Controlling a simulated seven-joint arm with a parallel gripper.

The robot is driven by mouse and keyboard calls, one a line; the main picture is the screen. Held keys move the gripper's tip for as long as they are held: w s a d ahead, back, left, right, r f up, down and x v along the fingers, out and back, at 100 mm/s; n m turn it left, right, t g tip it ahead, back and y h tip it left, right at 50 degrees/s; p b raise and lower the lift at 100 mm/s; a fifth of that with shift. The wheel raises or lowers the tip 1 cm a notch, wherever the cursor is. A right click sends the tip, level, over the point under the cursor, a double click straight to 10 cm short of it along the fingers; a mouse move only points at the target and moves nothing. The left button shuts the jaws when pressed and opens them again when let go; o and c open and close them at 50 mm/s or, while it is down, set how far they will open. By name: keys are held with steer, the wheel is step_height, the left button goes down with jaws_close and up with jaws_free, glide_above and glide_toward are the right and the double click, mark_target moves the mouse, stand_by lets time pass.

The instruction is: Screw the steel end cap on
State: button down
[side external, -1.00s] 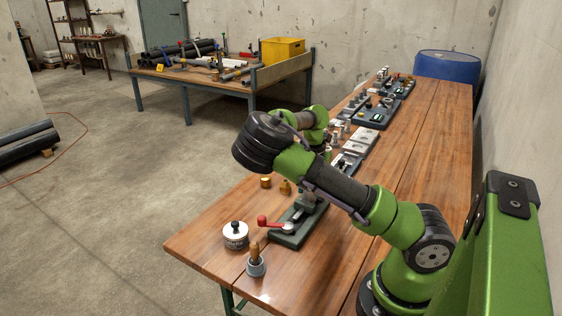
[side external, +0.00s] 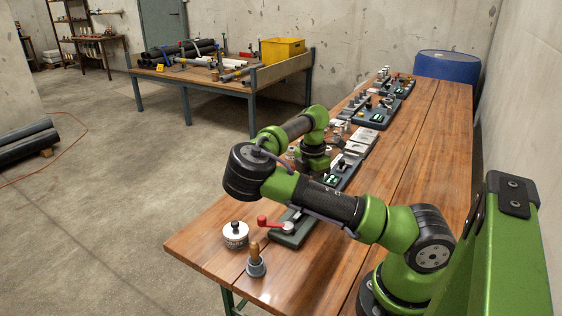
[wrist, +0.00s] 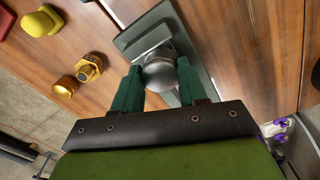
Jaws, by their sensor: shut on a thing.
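In the wrist view, my gripper (wrist: 156,82) has its two green fingers shut on a rounded silver-grey piece, the steel end cap (wrist: 160,72), one finger on each side. Behind the cap is a grey-green base plate (wrist: 132,38) on the wooden bench. The fingers and cap hide what lies under the cap, so I cannot tell whether it sits on a thread. In the side view, my arm hides the fingertips and the cap.
Brass fittings (wrist: 90,68) and a yellow knob (wrist: 42,22) lie left of the plate in the wrist view. The bench's right side is clear.

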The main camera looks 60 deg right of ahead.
steer(key=m, duration=0.4)
steer(key=shift+s+f, duration=0.1)
steer(key=shift+f, duration=0.05)
steer(key=shift+m, duration=0.8)
steer(key=c, duration=0.8)
jaws_free()
steer(key=n, duration=0.3)
steer(key=shift+n, duration=1.6)
